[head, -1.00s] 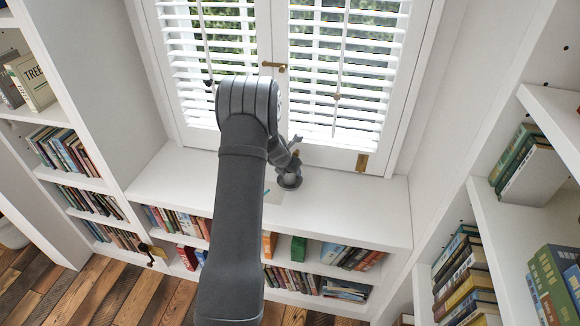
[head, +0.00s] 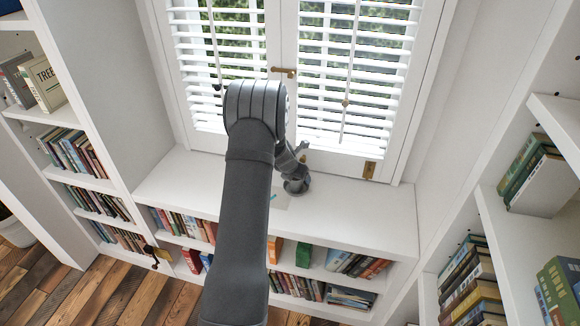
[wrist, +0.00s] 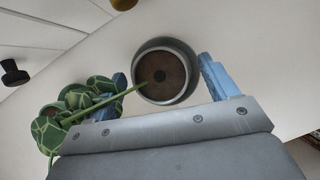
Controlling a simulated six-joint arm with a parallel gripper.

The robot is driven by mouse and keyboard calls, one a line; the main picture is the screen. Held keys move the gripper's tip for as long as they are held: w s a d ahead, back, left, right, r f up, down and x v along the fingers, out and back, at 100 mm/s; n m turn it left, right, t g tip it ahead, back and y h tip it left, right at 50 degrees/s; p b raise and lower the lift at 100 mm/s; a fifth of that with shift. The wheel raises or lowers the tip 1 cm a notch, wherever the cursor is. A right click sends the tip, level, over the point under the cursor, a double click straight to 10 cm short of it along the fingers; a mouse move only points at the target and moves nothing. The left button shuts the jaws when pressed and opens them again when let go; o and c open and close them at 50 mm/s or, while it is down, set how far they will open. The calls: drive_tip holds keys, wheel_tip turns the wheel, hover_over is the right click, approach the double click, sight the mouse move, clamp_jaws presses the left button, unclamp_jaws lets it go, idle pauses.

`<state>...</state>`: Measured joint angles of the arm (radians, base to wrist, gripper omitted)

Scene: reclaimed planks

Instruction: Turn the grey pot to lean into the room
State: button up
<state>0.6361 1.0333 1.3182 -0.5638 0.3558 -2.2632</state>
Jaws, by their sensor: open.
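The grey pot (head: 296,186) stands on the white window sill (head: 360,210), just right of my forearm in the head view. In the wrist view the pot (wrist: 181,51) shows from above, round, with brown soil. A green stem runs from it to the left, ending in a cluster of patterned green leaves (wrist: 48,134). My gripper (wrist: 162,68) is open, with its blue fingers on either side of the pot's near part. Leaves overlap the left finger. I cannot tell whether either finger touches the pot. In the head view my arm hides the plant.
The shuttered window (head: 350,80) rises close behind the pot. A small teal mark (head: 273,196) shows on the sill beside my arm. Bookshelves (head: 75,155) stand left and right, with more books under the sill. The sill's right part is clear.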

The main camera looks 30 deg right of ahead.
drive_tip(key=v, duration=1.6)
drive_tip(key=shift+r, duration=0.2)
drive_tip(key=shift+f, duration=0.15)
drive_tip(key=x, duration=1.7)
drive_tip(key=shift+w, duration=0.1)
drive_tip(key=v, duration=1.8)
drive_tip(key=x, duration=1.7)
drive_tip(key=shift+d+f, duration=0.15)
drive_tip(key=shift+f, duration=0.25)
wheel_tip(320, 180, up, 3)
drive_tip(key=shift+w+d+f, duration=0.1)
drive_tip(key=s+d+r+m+g, duration=0.1)
drive_tip(key=s+d+r+m, duration=0.3)
drive_tip(key=s+r, duration=0.3)
drive_tip(key=shift+s+r+g+h, duration=0.3)
drive_tip(key=shift+s+g, duration=0.1)
drive_tip(key=shift+s, duration=1.6)
